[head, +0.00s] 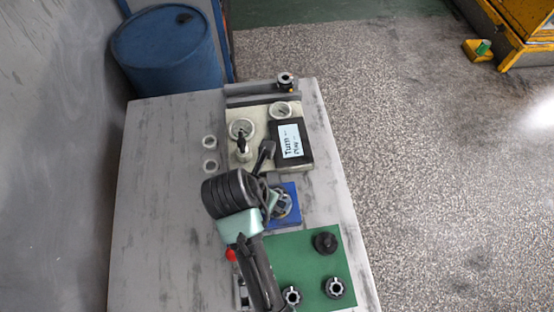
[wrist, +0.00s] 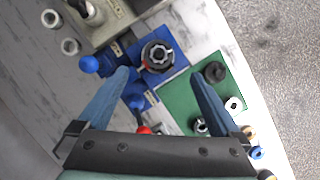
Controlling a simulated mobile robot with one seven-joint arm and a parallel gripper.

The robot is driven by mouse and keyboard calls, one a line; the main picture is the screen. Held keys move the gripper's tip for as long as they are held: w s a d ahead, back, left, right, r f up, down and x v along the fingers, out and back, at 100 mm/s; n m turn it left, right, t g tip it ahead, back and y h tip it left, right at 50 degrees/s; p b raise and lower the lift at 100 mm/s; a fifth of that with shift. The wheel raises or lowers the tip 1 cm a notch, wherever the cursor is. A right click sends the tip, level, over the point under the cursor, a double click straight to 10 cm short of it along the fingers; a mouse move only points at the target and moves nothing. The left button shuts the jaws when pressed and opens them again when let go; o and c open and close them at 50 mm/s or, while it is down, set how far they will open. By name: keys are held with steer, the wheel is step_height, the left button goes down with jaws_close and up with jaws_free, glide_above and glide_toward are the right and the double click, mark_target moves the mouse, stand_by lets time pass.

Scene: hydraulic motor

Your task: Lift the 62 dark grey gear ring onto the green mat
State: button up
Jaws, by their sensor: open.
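A dark grey gear ring (wrist: 157,55) sits on a blue pad (wrist: 134,51), around a lighter toothed part; in the head view it (head: 284,205) is partly hidden by my gripper (head: 270,198). No number on it is legible. My gripper (wrist: 159,76) is open and empty, its two blue-grey fingers spread on either side of the ring in the wrist view. The ring looks beyond the fingertips, not touched. The green mat (head: 302,262) lies just below the blue pad in the head view and carries a dark round part (head: 325,242) and two toothed rings (head: 334,287).
A pale fixture (head: 260,115) with gauges and a dark display box (head: 292,144) stands at the table's far end. Two small rings (head: 209,142) lie left of it. A red knob (head: 231,255) is beside my arm. The table's left side (head: 155,220) is clear.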

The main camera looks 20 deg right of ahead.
mark_target(284, 193)
steer(key=x, duration=0.5)
steer(key=shift+w+d+f, duration=0.1)
steer(key=shift+w+f, duration=0.05)
steer(key=shift+f, duration=0.05)
steer(key=shift+p+x, duration=0.55)
steer(key=shift+x, duration=2)
jaws_close()
